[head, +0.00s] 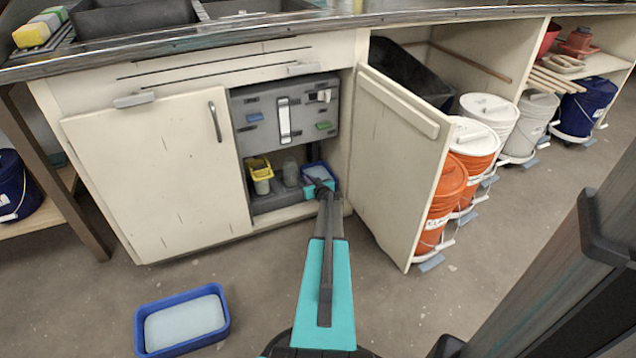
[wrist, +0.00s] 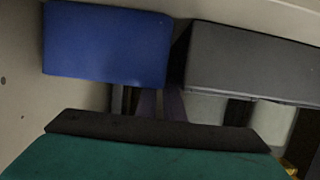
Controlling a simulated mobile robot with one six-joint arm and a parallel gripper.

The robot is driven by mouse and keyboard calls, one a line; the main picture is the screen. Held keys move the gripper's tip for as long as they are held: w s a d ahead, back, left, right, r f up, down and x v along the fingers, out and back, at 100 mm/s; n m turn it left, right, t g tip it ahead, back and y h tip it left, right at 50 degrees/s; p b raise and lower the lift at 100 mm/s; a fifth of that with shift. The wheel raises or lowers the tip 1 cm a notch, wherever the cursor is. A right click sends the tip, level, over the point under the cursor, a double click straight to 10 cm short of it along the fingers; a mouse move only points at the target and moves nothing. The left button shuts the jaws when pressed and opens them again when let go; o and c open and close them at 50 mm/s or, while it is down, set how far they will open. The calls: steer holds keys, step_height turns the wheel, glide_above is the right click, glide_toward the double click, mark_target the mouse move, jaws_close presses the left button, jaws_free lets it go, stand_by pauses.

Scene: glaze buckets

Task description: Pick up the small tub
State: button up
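A small blue tub (head: 318,168) stands at the right end of the low shelf inside the open cabinet. Its blue side (wrist: 105,45) shows large at upper left in the wrist view. My gripper (head: 320,186) reaches into the cabinet at the blue tub's near side. In the wrist view its dark fingers (wrist: 147,103) run toward the blue tub, and their tips are hidden. I cannot tell whether they are open, shut or touching the tub.
Grey jars (head: 290,172) stand between the tubs. A grey panel (head: 284,112) hangs above. The open cabinet door (head: 395,165) is close on the right, with several buckets (head: 470,145) beyond. A blue tray (head: 182,345) with pale contents lies on the floor at left.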

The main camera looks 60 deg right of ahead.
stand_by(0.5)
jaws_close()
steer(key=shift+w+r, duration=0.1)
steer(key=shift+r, duration=0.15)
